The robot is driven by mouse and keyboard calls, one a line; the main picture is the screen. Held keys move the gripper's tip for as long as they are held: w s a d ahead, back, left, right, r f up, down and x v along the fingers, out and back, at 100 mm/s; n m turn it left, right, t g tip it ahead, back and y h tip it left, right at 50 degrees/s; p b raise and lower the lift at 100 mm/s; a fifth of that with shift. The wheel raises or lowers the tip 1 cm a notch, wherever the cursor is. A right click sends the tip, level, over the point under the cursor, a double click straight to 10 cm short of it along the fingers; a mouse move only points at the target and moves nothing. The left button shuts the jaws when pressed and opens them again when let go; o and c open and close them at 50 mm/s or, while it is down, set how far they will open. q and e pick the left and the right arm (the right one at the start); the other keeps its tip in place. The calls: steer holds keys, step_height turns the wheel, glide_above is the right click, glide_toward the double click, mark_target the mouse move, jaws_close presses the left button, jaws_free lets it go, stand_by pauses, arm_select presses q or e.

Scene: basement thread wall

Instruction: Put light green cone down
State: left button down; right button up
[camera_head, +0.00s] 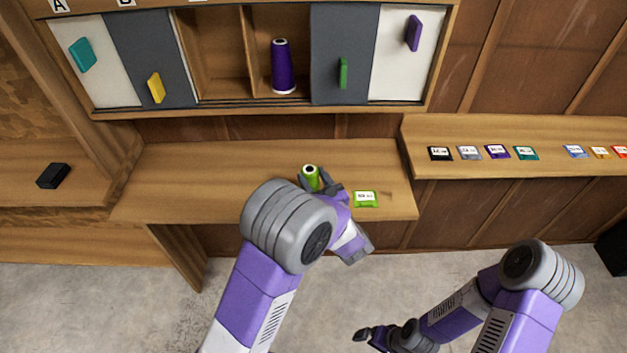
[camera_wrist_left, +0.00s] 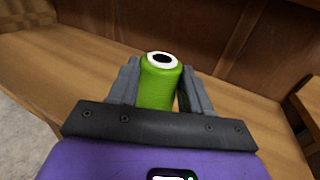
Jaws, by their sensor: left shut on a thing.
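The light green cone (camera_head: 311,177) is a thread cone with a white top and dark hole, over the wooden shelf. My left gripper (camera_head: 322,184) is shut on it, reaching in from the front. In the left wrist view the cone (camera_wrist_left: 159,84) stands upright between the two grey fingers of my left gripper (camera_wrist_left: 160,90). Its base is hidden, so I cannot tell whether it touches the shelf (camera_head: 200,175). My right gripper (camera_head: 372,334) is low over the floor at the bottom, away from the cone; its fingers are too small to judge.
A light green label card (camera_head: 366,199) lies on the shelf just right of my left gripper. A purple cone (camera_head: 283,66) stands in the open cabinet above. Several label cards line the right shelf (camera_head: 530,133). A black box (camera_head: 53,175) sits at left. The shelf's left part is clear.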

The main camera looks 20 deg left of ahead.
arm_select(q)
steer(key=shift+r, duration=0.1)
steer(key=shift+f, duration=0.2)
steer(key=shift+c, duration=2.4)
jaws_free()
steer(key=shift+r, duration=0.1)
steer(key=shift+r, duration=0.2)
steer(key=p+v, duration=0.1)
steer(key=v, duration=1.1)
